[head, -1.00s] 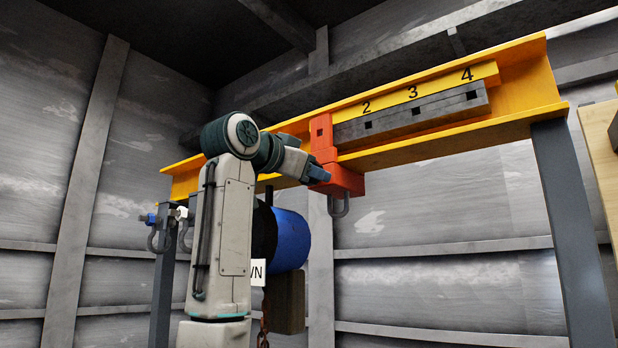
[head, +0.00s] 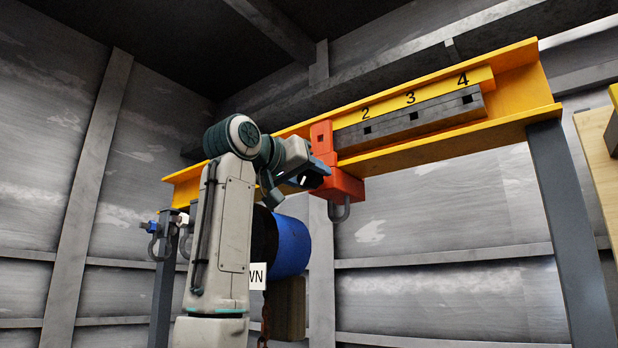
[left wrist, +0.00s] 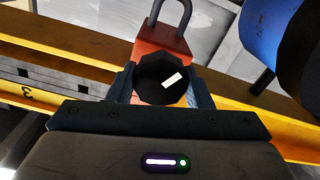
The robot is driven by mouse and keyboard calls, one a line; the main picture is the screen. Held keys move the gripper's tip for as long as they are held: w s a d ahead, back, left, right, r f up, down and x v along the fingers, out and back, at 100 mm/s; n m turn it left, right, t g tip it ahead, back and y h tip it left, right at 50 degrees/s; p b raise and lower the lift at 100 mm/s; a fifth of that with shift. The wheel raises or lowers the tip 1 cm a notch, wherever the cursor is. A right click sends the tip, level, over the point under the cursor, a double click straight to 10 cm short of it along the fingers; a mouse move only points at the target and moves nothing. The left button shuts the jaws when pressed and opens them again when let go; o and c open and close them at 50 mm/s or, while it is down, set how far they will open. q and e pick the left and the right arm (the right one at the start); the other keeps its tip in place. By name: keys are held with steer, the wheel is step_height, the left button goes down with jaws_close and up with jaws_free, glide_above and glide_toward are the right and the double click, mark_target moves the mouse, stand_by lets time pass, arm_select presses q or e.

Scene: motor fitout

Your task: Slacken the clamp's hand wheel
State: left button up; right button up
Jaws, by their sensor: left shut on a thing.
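The orange-red clamp (head: 344,183) sits on the yellow beam (head: 420,147), with a grey shackle hanging under it. In the left wrist view the clamp (left wrist: 165,52) shows behind its black, many-sided hand wheel (left wrist: 158,84), which has a white mark pointing up to the right. My left gripper (left wrist: 162,86) has one finger on each side of the wheel and is shut on it. In the head view my left gripper (head: 312,177) is at the clamp's left side and hides the wheel. My right gripper is not in view.
A grey notched bar (head: 415,118) runs along the beam under the numbers 2, 3 and 4. A blue hoist motor (head: 291,245) hangs below and left of the clamp. Other shackles (head: 155,240) hang at the beam's left end. Grey posts hold the beam.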

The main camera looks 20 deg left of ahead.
arm_select(q)
steer(key=shift+f, duration=0.15)
steer(key=o, duration=1)
steer(key=shift+s+a+b, duration=0.15)
steer(key=shift+s+b, duration=0.2)
steer(key=shift+s, duration=0.05)
steer(key=shift+b+v, duration=2.2)
steer(key=shift+v, duration=2.7)
